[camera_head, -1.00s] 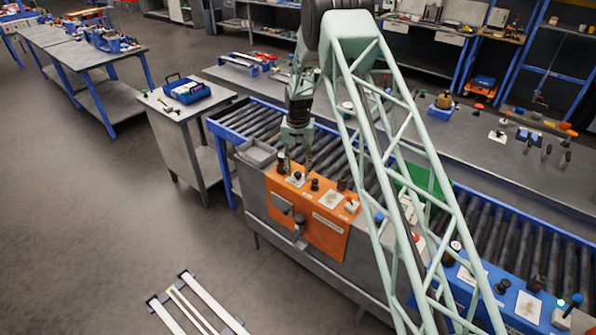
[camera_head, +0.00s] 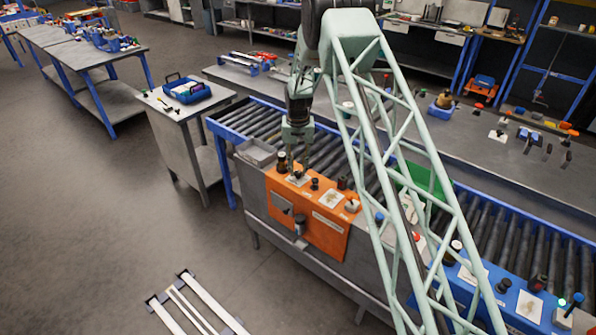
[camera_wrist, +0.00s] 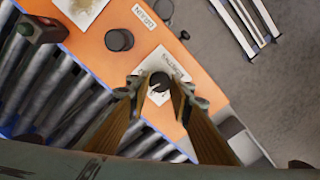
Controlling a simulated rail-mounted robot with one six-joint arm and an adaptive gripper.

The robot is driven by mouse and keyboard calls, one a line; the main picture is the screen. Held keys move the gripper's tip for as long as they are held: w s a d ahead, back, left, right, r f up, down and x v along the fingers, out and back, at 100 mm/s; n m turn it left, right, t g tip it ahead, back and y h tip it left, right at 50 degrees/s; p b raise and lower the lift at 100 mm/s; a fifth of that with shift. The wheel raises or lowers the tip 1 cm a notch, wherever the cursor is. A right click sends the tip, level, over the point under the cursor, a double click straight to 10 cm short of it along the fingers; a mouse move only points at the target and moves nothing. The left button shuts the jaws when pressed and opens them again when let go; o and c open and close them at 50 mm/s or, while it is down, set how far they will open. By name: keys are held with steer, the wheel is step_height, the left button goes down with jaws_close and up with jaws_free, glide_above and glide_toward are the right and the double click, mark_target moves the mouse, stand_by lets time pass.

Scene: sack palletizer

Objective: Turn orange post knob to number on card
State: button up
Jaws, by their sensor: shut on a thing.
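The orange post (camera_head: 322,232) is an orange control panel at the near side of the roller conveyor. Its dark round knob (camera_wrist: 160,82) sits on a white dial plate (camera_wrist: 166,66) whose marks are too small to read. My gripper (camera_head: 297,172) reaches down from above onto this knob. In the wrist view its two fingers (camera_wrist: 159,88) are shut on the knob, one on each side. A pale card (camera_head: 331,199) lies farther right on the post; its number cannot be read. It also shows in the wrist view (camera_wrist: 78,10).
Another black knob (camera_wrist: 119,40) stands beside the gripped one. A blue post (camera_head: 512,300) with knobs and cards is at the lower right. The roller conveyor (camera_head: 240,122) runs behind the posts. Open floor (camera_head: 110,230) lies to the left.

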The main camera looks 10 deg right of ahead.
mark_target(298, 173)
steer(key=shift+n+b, duration=0.9)
steer(key=shift+n, duration=2.2)
steer(key=o, duration=0.9)
steer(key=shift+r, duration=0.1)
steer(key=shift+r, duration=5.9)
